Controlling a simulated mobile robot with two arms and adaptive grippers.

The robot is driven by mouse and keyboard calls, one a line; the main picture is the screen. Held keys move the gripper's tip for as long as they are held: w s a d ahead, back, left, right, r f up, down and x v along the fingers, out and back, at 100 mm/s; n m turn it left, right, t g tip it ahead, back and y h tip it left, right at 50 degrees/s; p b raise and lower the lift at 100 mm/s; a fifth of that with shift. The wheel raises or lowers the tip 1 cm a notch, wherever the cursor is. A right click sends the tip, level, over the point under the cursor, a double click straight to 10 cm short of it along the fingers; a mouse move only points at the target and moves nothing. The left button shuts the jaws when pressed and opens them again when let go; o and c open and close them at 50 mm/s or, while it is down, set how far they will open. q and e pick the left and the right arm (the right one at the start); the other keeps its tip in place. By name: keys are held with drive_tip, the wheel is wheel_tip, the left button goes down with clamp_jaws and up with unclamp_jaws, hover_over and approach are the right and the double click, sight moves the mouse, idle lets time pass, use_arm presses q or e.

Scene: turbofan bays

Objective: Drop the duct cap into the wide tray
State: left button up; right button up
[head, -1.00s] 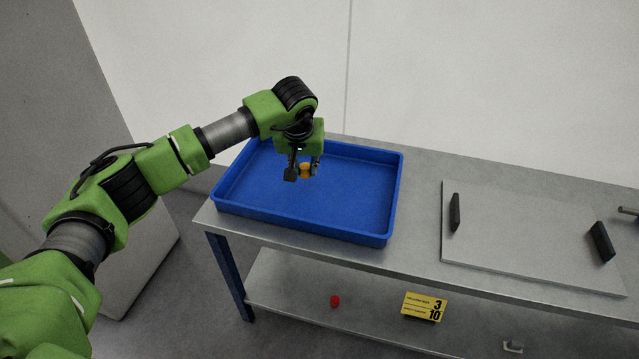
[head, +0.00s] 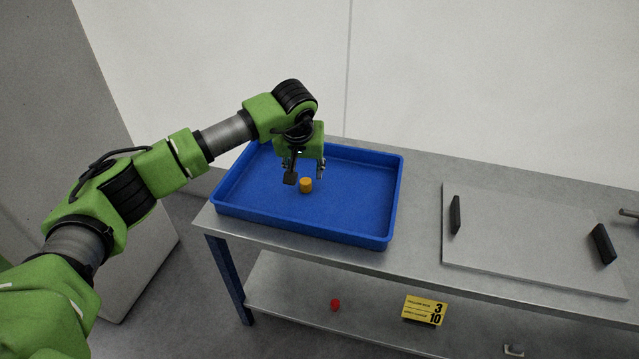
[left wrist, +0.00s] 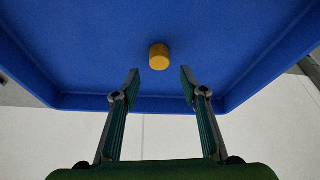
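The duct cap, a small orange-yellow cylinder (head: 306,186), is inside the wide blue tray (head: 360,236), below my left gripper. In the left wrist view the cap (left wrist: 159,57) shows against the blue tray floor, beyond the fingertips and apart from them. My left gripper (head: 305,175) is over the tray with its fingers spread and nothing between them. It also shows open in the left wrist view (left wrist: 160,76). My right gripper is not in view.
The tray stands on a grey metal bench (head: 420,215). A grey plate with two black handles (head: 520,240) lies to the right. On the lower shelf are a small red object (head: 335,305) and a yellow label card (head: 425,309).

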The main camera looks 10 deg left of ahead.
use_arm(q)
drive_tip(key=v, duration=1.1)
drive_tip(key=shift+r, duration=0.2)
drive_tip(key=shift+s, duration=0.15)
